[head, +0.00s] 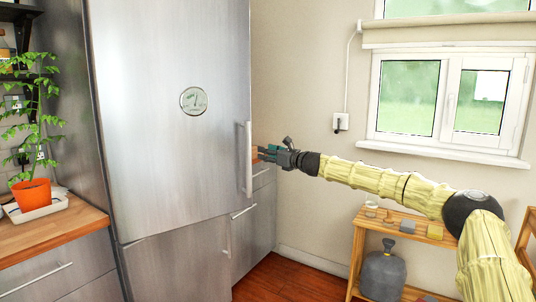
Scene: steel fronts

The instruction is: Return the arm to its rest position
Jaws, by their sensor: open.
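My gripper (268,154) is at the end of my yellow-sleeved arm, which reaches in from the lower right. Its dark fingers with teal parts point left, just right of the vertical handle (244,160) of the steel fridge (165,120). The jaws are open and I see nothing held in them. I cannot tell from this view whether the fingertips touch the handle. The upper fridge door looks closed.
A wooden shelf unit (356,250) with small items and a grey gas bottle (384,272) stands below my arm. A wooden counter (60,238) with a potted plant (32,193) is at the left. The window (445,98) is behind. Some wooden floor (285,282) is clear.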

